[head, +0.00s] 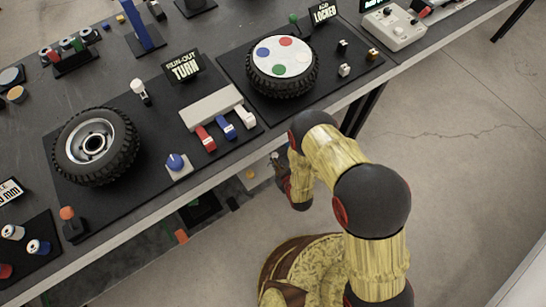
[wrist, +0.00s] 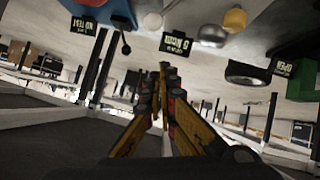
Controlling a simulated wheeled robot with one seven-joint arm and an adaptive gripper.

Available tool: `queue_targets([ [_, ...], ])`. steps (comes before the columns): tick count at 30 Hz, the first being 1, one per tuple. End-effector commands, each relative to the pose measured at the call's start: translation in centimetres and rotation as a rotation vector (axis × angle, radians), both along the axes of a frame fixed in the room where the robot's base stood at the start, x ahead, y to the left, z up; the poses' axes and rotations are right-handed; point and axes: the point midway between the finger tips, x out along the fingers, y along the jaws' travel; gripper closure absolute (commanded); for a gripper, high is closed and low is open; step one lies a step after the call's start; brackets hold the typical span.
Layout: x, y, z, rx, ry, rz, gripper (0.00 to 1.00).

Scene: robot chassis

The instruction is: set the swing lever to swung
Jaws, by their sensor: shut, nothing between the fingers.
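I cannot tell which part is the swing lever. Small upright levers in the head view are one with an orange-red knob (head: 68,213) at the front left and one with a white knob (head: 138,87) behind the left wheel. My gripper (head: 276,160) is beside the table's front edge, partly hidden by my own arm and apart from both levers. In the wrist view my gripper (wrist: 160,72) has its yellow and dark fingers together, with nothing between them.
The long dark table (head: 220,165) carries a tyred wheel (head: 95,146), another wheel with coloured discs (head: 283,65), red, blue and white rockers (head: 226,128), a blue knob (head: 176,161) and a grey console (head: 394,27). Open floor (head: 450,140) lies right of my arm.

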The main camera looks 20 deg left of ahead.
Motion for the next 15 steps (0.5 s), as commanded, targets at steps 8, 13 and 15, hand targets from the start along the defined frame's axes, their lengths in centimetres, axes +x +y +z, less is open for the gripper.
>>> queue_targets([
  [8,-2.3,-1.8,1.9,0.0,-0.001,-0.001,1.0],
  [13,-2.5,-2.0,2.0,0.001,-0.001,-0.001,1.0],
  [15,-2.5,-1.9,2.0,0.001,-0.001,-0.001,1.0],
])
